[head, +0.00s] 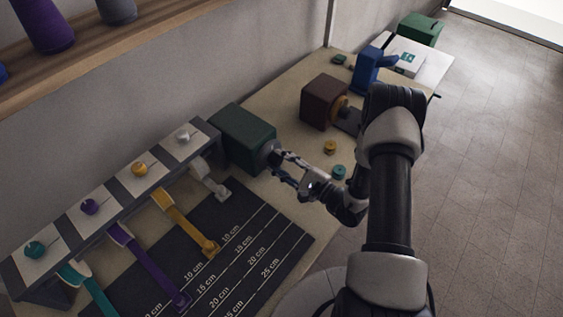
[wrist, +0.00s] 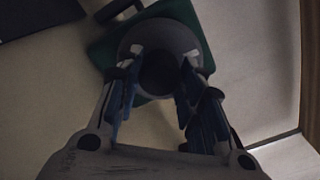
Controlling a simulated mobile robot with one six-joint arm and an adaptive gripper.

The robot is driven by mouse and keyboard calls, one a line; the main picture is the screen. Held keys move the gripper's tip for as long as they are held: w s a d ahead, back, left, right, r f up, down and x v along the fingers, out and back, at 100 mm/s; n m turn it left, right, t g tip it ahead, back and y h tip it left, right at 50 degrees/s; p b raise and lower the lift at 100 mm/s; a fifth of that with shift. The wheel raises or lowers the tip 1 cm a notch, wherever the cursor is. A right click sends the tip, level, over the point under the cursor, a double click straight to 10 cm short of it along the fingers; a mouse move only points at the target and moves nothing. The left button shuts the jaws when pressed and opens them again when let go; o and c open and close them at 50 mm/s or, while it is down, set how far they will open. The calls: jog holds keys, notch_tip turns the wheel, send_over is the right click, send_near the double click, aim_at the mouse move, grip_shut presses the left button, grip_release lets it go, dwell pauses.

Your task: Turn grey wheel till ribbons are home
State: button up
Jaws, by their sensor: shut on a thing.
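The grey wheel (head: 267,149) sits on the near face of a dark green box (head: 236,133); in the wrist view it is a round grey disc (wrist: 150,32) with a dark middle. My gripper (head: 279,163) is shut on the wheel, a finger on each side, also in the wrist view (wrist: 161,72). Ribbons come out of a long grey rack (head: 120,199): teal (head: 97,292), purple (head: 148,268), yellow (head: 185,226) and grey-white (head: 207,179). The grey-white one reaches out least. The teal one's end is outside the picture.
A dark mat (head: 262,238) with centimetre lines lies under the ribbons. A maroon box (head: 319,101), a blue device (head: 366,68), a yellow piece (head: 330,147) and a teal piece (head: 338,172) stand to the right. A shelf with spools (head: 130,38) hangs above left.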

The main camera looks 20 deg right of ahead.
jog(key=m, duration=0.5)
jog(key=m+p, duration=0.1)
jog(key=m, duration=0.4)
jog(key=m+p, duration=0.1)
jog(key=m, duration=0.9)
jog(key=shift+m, duration=0.3)
jog(key=shift+m, duration=0.3)
jog(key=o, duration=1.1)
